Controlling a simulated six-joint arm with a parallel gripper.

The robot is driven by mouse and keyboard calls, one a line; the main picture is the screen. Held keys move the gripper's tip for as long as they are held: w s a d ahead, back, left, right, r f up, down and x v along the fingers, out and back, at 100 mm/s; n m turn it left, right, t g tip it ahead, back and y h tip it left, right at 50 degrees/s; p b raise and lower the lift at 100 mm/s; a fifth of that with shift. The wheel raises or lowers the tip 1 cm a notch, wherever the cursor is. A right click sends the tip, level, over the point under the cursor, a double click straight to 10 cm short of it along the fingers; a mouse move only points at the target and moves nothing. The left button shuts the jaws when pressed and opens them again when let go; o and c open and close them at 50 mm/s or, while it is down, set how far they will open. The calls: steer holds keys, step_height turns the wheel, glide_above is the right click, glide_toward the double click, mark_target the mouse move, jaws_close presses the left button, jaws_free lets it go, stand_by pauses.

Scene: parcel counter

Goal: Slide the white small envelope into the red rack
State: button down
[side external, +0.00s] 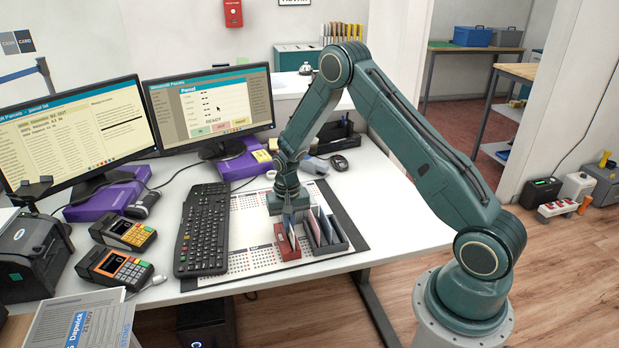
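The red rack (287,248) stands on the desk mat near its front right part. My gripper (289,210) points down just above and behind the red rack. A small pale bluish-white upright piece (291,221) shows below my gripper at the red rack's top; it may be the white small envelope, but it is too small to be sure. I cannot tell whether it is held or how deep it sits in the rack. The gripper's fingers are too small and partly hidden to show whether they are open or shut.
A dark grey rack (333,243) with several upright envelopes stands close to the right of the red rack. A black keyboard (203,230) lies to the left, with two card terminals (116,268) beyond it. Two monitors (208,105) stand behind. The desk's right part is clear.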

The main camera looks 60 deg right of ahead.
steer(key=c, duration=1.6)
jaws_free()
steer(key=shift+r, duration=0.1)
step_height(320, 180, up, 14)
steer(key=shift+f, duration=0.2)
